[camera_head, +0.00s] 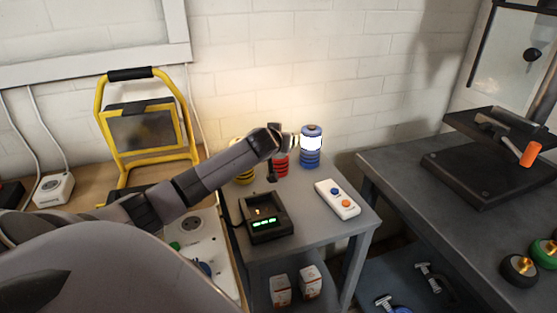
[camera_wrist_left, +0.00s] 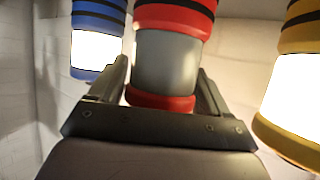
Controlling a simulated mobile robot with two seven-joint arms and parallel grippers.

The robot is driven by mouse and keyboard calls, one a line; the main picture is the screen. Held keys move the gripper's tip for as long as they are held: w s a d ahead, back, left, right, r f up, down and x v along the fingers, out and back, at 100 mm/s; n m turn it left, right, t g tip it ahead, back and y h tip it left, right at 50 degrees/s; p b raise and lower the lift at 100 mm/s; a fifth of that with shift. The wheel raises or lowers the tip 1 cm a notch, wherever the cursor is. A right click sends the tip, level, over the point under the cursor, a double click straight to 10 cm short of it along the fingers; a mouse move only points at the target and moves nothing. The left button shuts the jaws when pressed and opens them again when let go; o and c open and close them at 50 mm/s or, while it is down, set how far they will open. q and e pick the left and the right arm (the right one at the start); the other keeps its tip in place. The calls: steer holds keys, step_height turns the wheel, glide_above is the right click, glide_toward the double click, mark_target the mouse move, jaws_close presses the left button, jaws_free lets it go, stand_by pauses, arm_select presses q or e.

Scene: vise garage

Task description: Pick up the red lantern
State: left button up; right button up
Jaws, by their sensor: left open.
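The red lantern (camera_head: 281,164) stands on the small grey table, partly hidden behind my left gripper (camera_head: 281,148) in the head view. In the left wrist view the red lantern (camera_wrist_left: 168,62) has an unlit grey middle and red bands. It lies between the two fingers of my left gripper (camera_wrist_left: 163,78), which is open around it. I cannot tell whether either finger touches it. My right gripper is in neither view.
A lit blue lantern (camera_head: 311,152) stands close to the right, and a lit yellow lantern (camera_head: 242,175) close to the left. A black charger (camera_head: 266,218) and a white remote (camera_head: 337,199) lie in front. A brick wall (camera_head: 370,110) is behind.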

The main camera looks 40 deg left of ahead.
arm_select(q)
steer(key=c, duration=1.3)
steer(key=shift+w+r, duration=0.1)
